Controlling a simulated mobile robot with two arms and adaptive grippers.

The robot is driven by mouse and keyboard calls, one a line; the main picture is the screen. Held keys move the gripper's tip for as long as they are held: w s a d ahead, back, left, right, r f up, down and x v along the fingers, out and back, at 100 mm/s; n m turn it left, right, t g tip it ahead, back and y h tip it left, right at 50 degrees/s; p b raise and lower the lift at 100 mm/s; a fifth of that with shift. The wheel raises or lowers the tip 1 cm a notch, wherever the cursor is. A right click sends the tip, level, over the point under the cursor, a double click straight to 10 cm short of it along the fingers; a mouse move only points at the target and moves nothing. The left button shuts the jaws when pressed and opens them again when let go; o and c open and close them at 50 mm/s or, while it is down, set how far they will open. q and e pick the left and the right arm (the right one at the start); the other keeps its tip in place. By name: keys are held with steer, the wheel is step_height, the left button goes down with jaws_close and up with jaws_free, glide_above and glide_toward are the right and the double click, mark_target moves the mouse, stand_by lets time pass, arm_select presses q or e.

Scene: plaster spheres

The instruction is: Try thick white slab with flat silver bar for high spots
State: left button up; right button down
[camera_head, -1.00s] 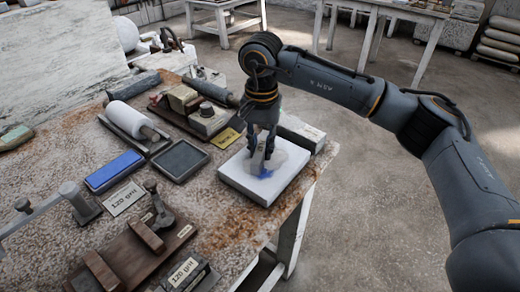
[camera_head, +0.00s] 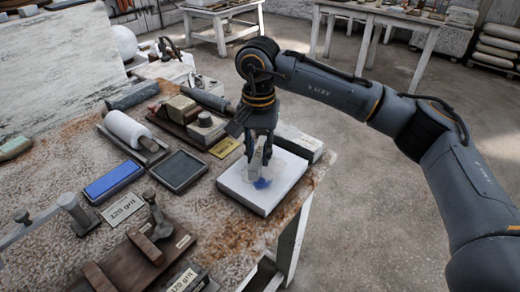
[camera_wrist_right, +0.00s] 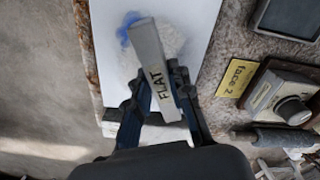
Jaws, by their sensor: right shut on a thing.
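The thick white slab (camera_head: 238,194) lies flat near the bench's right edge, with a pale grey powdery area and a blue smudge on its top. My right gripper (camera_head: 260,148) is over the slab, shut on the flat silver bar (camera_head: 256,164). The wrist view shows the bar (camera_wrist_right: 151,58), marked FLAT, between the fingers (camera_wrist_right: 160,90), reaching across the pale area to the blue smudge. The slab (camera_wrist_right: 200,20) lies beneath it. I cannot tell whether the bar touches the slab. My left gripper is not in view.
A blue block (camera_head: 113,183), a dark square tray (camera_head: 179,169) and a white roller (camera_head: 126,129) lie left of the slab. A yellow "Face 2" card (camera_head: 225,146) and a white block (camera_head: 300,142) are close behind it. Open floor lies to the right.

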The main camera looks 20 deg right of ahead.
mark_target(250, 166)
steer(key=shift+s+a+f+b, duration=0.1)
steer(key=shift+s+a+b, duration=0.1)
steer(key=shift+s+a, duration=0.4)
steer(key=shift+s+a+f+b, duration=0.15)
steer(key=shift+s+a, duration=0.2)
steer(key=shift+a, duration=0.3)
steer(key=shift+f+b, duration=0.55)
steer(key=shift+b, duration=0.05)
